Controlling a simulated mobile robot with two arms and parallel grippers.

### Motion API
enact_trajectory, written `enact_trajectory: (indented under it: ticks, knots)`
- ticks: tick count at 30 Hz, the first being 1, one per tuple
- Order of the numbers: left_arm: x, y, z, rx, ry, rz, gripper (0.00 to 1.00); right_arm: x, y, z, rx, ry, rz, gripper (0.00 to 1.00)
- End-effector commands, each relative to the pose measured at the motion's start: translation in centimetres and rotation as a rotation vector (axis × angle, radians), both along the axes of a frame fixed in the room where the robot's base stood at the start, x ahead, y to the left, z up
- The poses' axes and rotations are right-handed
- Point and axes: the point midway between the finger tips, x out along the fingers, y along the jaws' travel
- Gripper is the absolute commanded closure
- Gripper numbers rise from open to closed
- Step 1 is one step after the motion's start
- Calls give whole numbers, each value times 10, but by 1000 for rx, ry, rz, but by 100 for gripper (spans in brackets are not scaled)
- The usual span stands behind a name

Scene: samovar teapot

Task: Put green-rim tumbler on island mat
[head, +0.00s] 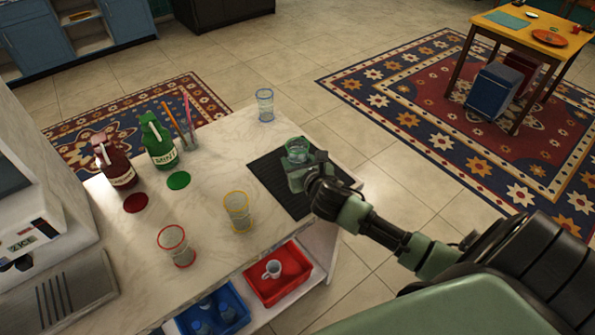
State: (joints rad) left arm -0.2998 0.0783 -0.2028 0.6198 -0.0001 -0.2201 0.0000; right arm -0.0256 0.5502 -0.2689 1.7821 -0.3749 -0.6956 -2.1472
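The green-rim tumbler (297,145) is clear glass with a green rim. It is upright over the far part of the dark ribbed island mat (267,171), at the right end of the counter. My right gripper (299,168) comes in from the right and appears shut on the tumbler, with its fingers around the glass. The fingers hide the tumbler's lower part and base, so I cannot tell whether it touches the mat. My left gripper is not in view.
A blue-rim tumbler (265,107), yellow-rim tumbler (238,213) and red-rim tumbler (175,247) stand on the counter (213,180). A green bottle (158,142), a dark red bottle (116,168) and a straw glass (188,135) stand at the left. Red and blue bins sit below.

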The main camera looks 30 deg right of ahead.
Motion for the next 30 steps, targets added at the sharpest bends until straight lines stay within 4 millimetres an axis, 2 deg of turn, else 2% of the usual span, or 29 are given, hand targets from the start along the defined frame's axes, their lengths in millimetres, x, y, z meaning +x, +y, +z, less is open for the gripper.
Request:
enact_trajectory:
  ticks: [9,21,22,24,30]
  knots:
    - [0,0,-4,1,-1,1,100,-1,0,-42,2,2,-1,91]
    - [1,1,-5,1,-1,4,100,0,0,-47,-1,0,1,91]
    - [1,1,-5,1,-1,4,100,0,0,-47,1,1,1,47]
    - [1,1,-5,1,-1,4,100,0,0,-46,1,1,1,28]
    - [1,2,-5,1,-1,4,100,0,0,-46,1,1,1,28]
